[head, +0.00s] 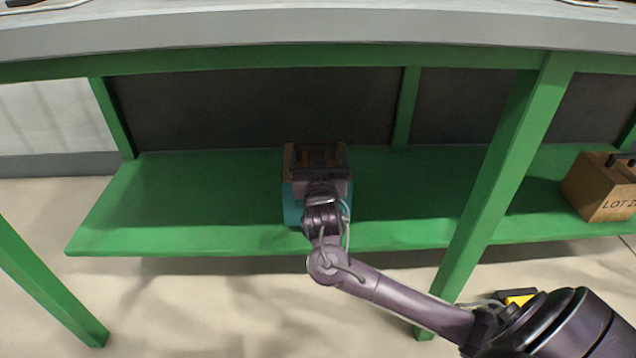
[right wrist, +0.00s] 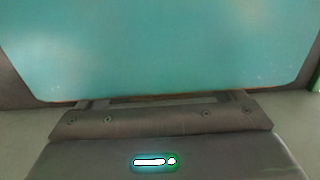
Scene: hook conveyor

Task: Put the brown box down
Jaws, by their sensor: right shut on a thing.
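A brown box (head: 289,160) with a dark handle on top and a teal front face is over the green lower shelf, near the middle of the head view. My right gripper (head: 318,165) reaches in from the front and is shut at the top of this box, apparently on its handle. The gripper and wrist hide part of the box's top and front. The teal face (right wrist: 160,45) fills the upper part of the right wrist view. I cannot tell whether the box's bottom touches the shelf. My left gripper is not in view.
The green lower shelf (head: 190,205) is clear on both sides of the box. Another brown box (head: 598,188), marked "LOT", stands on it at far right. Green posts (head: 510,150) and the grey tabletop (head: 300,32) above bound the space.

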